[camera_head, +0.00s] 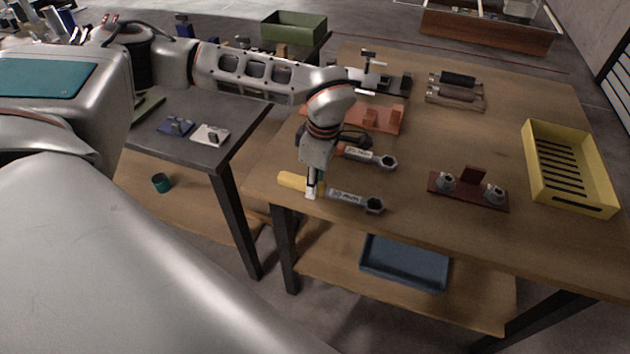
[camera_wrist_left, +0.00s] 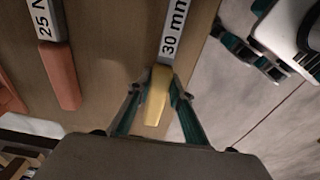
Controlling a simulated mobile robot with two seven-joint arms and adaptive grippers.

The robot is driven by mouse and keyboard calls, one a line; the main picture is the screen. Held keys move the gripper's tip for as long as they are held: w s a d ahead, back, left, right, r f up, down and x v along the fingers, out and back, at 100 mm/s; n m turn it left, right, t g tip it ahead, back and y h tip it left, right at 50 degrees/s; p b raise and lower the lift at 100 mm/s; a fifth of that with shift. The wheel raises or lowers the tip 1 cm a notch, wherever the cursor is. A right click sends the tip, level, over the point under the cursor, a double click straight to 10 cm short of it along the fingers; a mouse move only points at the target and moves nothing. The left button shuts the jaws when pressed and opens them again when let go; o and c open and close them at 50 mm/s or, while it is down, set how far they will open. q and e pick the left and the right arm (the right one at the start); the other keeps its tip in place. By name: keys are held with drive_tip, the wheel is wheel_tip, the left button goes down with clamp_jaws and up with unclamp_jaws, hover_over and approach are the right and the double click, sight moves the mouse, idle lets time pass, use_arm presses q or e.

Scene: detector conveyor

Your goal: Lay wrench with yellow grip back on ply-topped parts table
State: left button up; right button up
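The wrench with yellow grip (camera_head: 291,180) is at the near left edge of the ply-topped parts table (camera_head: 410,215), its steel head pointing right. I cannot tell whether it touches the top. My left gripper (camera_head: 311,193) points down at it. In the left wrist view, the fingers (camera_wrist_left: 160,85) press in on both sides of the yellow grip (camera_wrist_left: 157,97), and the steel shank reads "30 mm". A second wrench (camera_head: 368,157) with an orange-red grip (camera_wrist_left: 60,75) lies beside it, farther from the edge. My right gripper is not in view.
A dark red holder (camera_head: 469,190) with two grey fittings and a yellow slotted tray (camera_head: 532,150) stand to the right. A red-orange block (camera_head: 385,117) lies behind the wrenches. A blue tray (camera_head: 405,265) sits on the lower shelf. The table's middle is clear.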

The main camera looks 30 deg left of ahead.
sight(320, 185)
use_arm(q)
drive_tip(key=o, duration=0.4)
wheel_tip(320, 185, up, 13)
drive_tip(key=d+p, duration=0.1)
drive_tip(key=shift+w, duration=0.15)
drive_tip(key=shift+d, duration=0.1)
idle(0.6)
